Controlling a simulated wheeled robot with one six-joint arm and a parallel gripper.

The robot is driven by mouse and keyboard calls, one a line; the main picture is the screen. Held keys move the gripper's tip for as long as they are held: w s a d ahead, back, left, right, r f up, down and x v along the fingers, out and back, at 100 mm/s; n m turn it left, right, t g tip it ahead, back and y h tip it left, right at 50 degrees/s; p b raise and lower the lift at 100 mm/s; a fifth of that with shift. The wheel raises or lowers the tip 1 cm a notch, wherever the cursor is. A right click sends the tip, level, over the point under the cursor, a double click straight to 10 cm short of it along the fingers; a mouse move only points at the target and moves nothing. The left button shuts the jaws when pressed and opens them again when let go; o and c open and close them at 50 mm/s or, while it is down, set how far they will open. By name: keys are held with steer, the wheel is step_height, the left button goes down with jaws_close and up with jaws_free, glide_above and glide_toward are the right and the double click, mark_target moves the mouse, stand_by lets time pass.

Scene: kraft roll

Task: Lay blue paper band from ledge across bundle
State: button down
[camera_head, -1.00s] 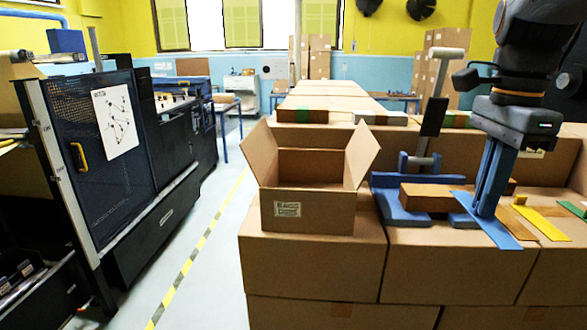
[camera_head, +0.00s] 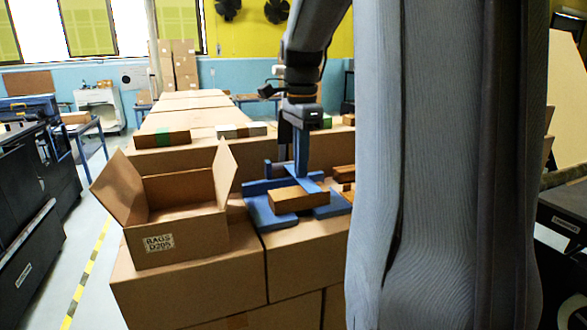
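The bundle (camera_head: 297,200) is a brown block lying on the blue fixture (camera_head: 262,214) on top of the cardboard boxes. My gripper (camera_head: 301,172) points down just behind the bundle's upper side, its fingers close together. A flat blue strip, the blue paper band (camera_head: 311,186), shows at the fingertips and reaches toward the bundle's far right edge. The gripper appears shut on it. Whether the band touches the bundle is too small to tell. My arm hides the right side, including the ledge part where coloured strips lay.
An open carton (camera_head: 178,240) stands left of the fixture. More brown blocks (camera_head: 343,173) lie right of the fixture, near my arm. A floor aisle with a striped line (camera_head: 88,275) runs at left.

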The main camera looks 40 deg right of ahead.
steer(key=shift+w+d+f, duration=0.1)
steer(key=shift+w, duration=0.3)
steer(key=shift+f+p, duration=1.15)
steer(key=shift+f, duration=0.55)
steer(key=shift+f, duration=0.1)
steer(key=c, duration=1.9)
jaws_free()
steer(key=shift+c, duration=0.2)
step_height(320, 180, up, 12)
steer(key=b, duration=0.4)
steer(key=shift+b, duration=0.35)
